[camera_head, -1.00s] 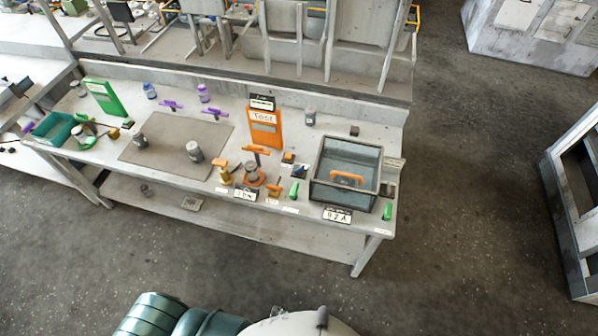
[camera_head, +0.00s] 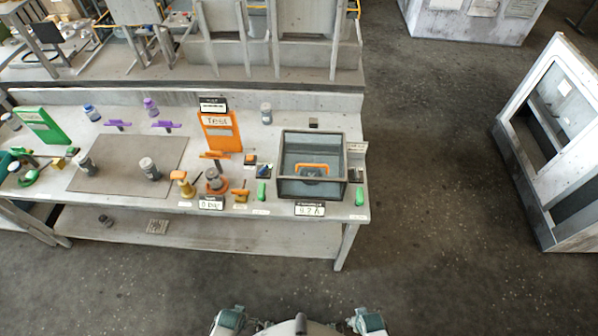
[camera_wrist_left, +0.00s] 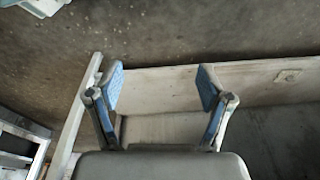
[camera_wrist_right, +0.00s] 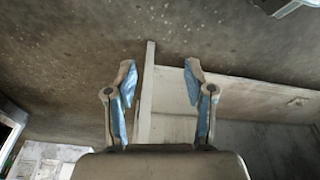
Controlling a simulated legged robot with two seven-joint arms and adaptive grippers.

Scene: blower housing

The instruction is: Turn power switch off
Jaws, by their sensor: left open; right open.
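I cannot tell for certain which thing is the power switch. On the workbench (camera_head: 330,215) in the head view, small switch-like parts stand left of a glass-walled box (camera_head: 313,193): a dark and blue one (camera_head: 264,171) and a small orange and black one (camera_head: 250,159). An orange handle (camera_head: 312,168) shows in the box. My left gripper (camera_wrist_left: 160,88) is open and empty in the left wrist view, with the bench's lower shelf and floor beyond it. My right gripper (camera_wrist_right: 158,80) is open and empty in the right wrist view. Both are away from the bench-top things.
An orange "Test" board (camera_head: 221,132), green handles (camera_head: 262,193), a red-orange stand (camera_head: 213,182) and label cards crowd the bench. A pale frame cabinet (camera_head: 520,135) stands right. The floor (camera_head: 430,200) between is clear.

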